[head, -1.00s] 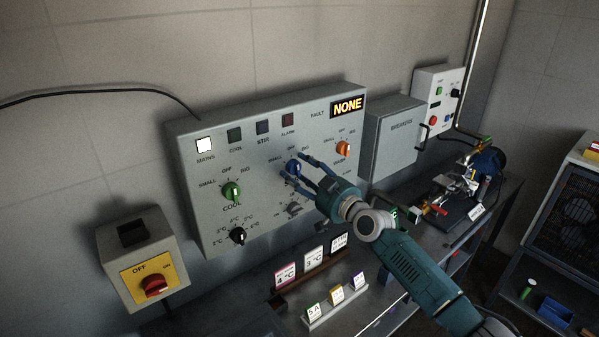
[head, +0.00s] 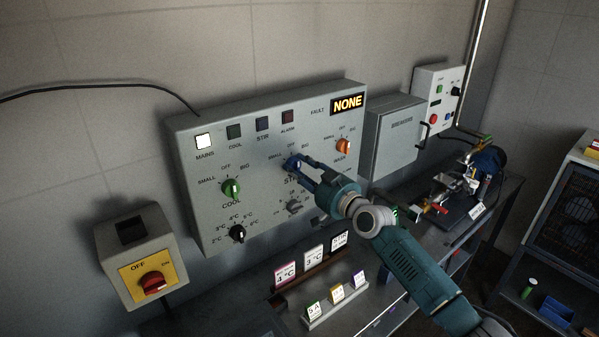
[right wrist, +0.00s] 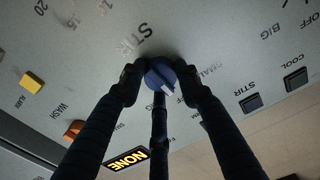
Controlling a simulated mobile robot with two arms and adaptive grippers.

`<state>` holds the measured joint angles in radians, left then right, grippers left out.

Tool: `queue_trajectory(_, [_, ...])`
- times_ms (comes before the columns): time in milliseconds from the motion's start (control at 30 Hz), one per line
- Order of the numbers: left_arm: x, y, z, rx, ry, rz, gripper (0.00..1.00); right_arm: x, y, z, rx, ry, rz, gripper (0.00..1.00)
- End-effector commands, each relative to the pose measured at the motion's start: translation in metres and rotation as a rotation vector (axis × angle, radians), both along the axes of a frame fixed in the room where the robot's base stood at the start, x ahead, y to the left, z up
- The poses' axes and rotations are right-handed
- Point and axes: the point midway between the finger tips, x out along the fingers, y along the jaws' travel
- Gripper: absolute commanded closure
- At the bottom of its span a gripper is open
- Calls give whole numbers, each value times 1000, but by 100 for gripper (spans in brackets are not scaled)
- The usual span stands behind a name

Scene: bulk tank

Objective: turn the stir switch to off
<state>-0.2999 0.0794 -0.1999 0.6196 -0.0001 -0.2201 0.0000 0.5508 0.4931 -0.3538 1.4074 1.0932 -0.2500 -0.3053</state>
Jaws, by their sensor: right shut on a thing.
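The stir switch is a blue round knob (right wrist: 160,74) with a white pointer mark, on the grey control panel (head: 215,130). In the right wrist view the pointer aims toward the bottom of the picture, slightly right. STIR is printed beside the knob. In the head view the fingers cover most of the knob. My left gripper is not in view.
A green cool knob (head: 231,188), an orange knob (head: 343,147) and a black knob (head: 237,234) sit around it. The mains lamp (head: 204,142) is lit; the fault display (head: 347,104) reads NONE. Cards (head: 313,257) stand on the bench below.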

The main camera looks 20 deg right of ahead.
Motion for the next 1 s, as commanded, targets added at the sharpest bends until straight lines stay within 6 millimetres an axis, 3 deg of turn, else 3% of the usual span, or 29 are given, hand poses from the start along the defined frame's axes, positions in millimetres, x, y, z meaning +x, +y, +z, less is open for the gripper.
queue_trajectory(267, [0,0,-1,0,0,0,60,-1,2,-6,8,15,3,93])
queue_trajectory(300, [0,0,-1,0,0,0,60,-1,2,-6,7,16,3,65])
queue_trajectory(400, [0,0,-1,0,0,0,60,-1,2,-6,7,15,4,48])
queue_trajectory(767, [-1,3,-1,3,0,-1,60,-5,-1,-4,8,10,1,48])
queue_trajectory(1000, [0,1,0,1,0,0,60,-44,-15,-6,5,12,2,48])
